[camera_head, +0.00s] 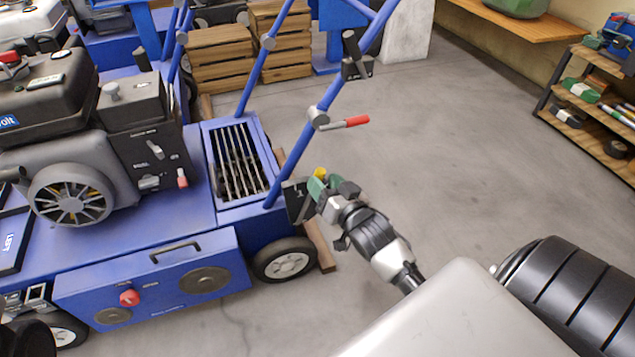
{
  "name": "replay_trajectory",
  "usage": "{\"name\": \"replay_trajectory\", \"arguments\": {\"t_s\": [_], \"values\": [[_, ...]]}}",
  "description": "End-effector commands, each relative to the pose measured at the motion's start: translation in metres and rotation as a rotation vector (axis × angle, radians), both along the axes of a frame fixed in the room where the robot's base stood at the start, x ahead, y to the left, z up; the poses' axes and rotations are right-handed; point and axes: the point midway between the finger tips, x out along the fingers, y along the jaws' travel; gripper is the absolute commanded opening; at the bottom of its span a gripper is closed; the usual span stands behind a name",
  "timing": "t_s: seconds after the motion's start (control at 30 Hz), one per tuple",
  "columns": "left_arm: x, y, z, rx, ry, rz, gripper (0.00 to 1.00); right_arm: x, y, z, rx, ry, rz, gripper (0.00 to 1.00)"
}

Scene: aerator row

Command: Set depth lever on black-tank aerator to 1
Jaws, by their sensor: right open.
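The near blue aerator fills the left side, with a black tank (40,90) on its engine. At its rear right corner is a dark bracket plate (297,203). A small yellow knob (320,173) shows beside this plate, probably the depth lever's end; the rest of the lever and any numbers are hidden or too small to read. My right gripper (328,187) is open at the knob, with green on one fingertip. I cannot tell whether it touches the knob.
A red-gripped lever (345,123) sticks out from the blue handlebar (335,85) above my gripper. The rear wheel (285,260) is below. Wooden crates (222,60) and another aerator stand behind. A shelf (595,125) is at right. The middle floor is clear.

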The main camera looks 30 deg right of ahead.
Motion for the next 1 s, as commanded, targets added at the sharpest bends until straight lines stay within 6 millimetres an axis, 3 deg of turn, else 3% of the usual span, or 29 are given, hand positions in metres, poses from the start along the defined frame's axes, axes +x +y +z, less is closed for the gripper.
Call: {"name": "replay_trajectory", "arguments": {"t_s": [0.2, 0.57, 0.9, 1.0], "values": [[-0.004, -0.001, 0.004, 0.003, -0.040, 0.002, 0.00, 0.026, -0.001, -0.001, -0.001, -0.002, 0.002, 0.51], [-0.005, -0.001, 0.007, 0.004, -0.047, 0.003, 0.00, 0.031, -0.001, 0.000, 0.000, 0.001, 0.000, 0.51], [-0.005, -0.001, 0.007, 0.004, -0.048, 0.003, 0.00, 0.031, -0.001, 0.000, 0.000, 0.001, 0.000, 0.00], [-0.005, -0.001, 0.007, 0.004, -0.048, 0.003, 0.00, 0.031, -0.001, 0.000, 0.000, 0.001, 0.000, 0.00]]}}
